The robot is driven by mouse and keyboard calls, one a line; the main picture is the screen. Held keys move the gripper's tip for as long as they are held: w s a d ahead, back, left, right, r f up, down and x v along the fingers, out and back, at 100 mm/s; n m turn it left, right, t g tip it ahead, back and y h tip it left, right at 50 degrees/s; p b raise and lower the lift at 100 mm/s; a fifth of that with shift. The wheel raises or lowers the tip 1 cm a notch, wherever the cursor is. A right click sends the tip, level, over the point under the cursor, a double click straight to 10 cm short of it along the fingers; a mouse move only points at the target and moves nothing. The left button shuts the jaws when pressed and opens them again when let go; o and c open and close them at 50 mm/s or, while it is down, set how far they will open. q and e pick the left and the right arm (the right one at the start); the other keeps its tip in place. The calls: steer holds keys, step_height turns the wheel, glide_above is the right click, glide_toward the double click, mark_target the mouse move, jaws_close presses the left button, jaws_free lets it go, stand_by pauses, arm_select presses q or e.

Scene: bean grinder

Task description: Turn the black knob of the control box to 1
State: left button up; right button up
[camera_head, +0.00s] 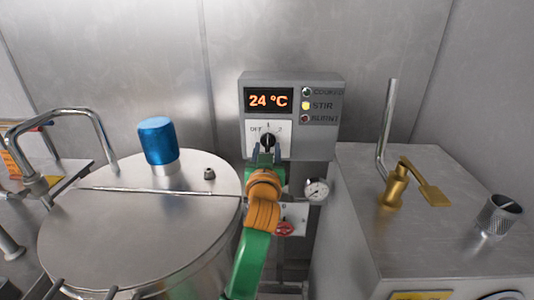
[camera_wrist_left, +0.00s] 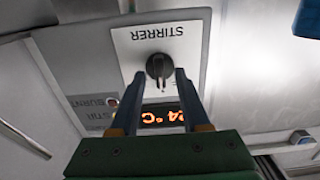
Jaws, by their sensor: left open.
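The grey control box (camera_head: 290,98) is on the back wall, with an orange 24 °C display. Its black knob (camera_head: 267,140) sits on a white plate with OFF at left and other marks at top and right. The knob's mark seems to point up, toward the top mark. My left gripper (camera_head: 267,154) is in front of the knob, open. The left wrist view shows the box upside down, with the knob (camera_wrist_left: 158,68) between the tips of my left gripper (camera_wrist_left: 157,76). I cannot tell whether the fingers touch it. My right gripper is not in view.
A steel vessel with a flat lid (camera_head: 140,215) and a blue cap (camera_head: 158,140) stands at left. A pressure gauge (camera_head: 317,190) and a red valve handle (camera_head: 284,229) are below the box. A steel cabinet (camera_head: 440,235) with a brass tap (camera_head: 396,185) is at right.

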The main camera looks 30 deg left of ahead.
arm_select(q)
steer(key=b+v, duration=0.1)
steer(key=v, duration=0.5)
steer(key=shift+s+b, duration=0.2)
steer(key=shift+b, duration=0.2)
